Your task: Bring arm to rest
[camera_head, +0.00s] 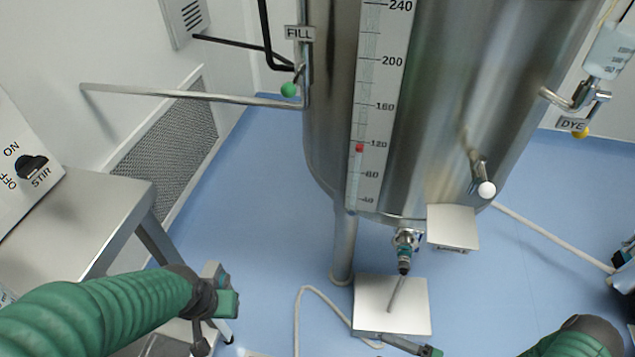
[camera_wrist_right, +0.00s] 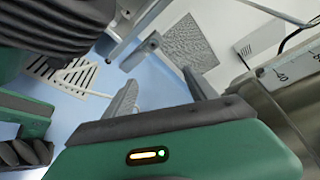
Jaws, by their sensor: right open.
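My left arm, with a green ribbed sleeve, comes in from the left in the head view. Its gripper (camera_head: 222,298) is beside the metal table, over the blue floor. Its fingers are too small and edge-on to judge. My right arm (camera_head: 575,340) shows only partly at the bottom right of the head view. In the right wrist view my right gripper (camera_wrist_right: 163,92) has its two grey fingers apart, with nothing between them. The tips point toward the floor and a perforated grey panel (camera_wrist_right: 188,45).
A steel tank (camera_head: 450,110) with a level scale (camera_head: 378,110) fills the centre. A FILL pipe (camera_head: 190,95) juts left and a DYE valve (camera_head: 578,98) sits right. A STIR switch box (camera_head: 28,175) stands on the metal table (camera_head: 85,205). Pedal-like plates (camera_head: 370,312) and hoses lie below.

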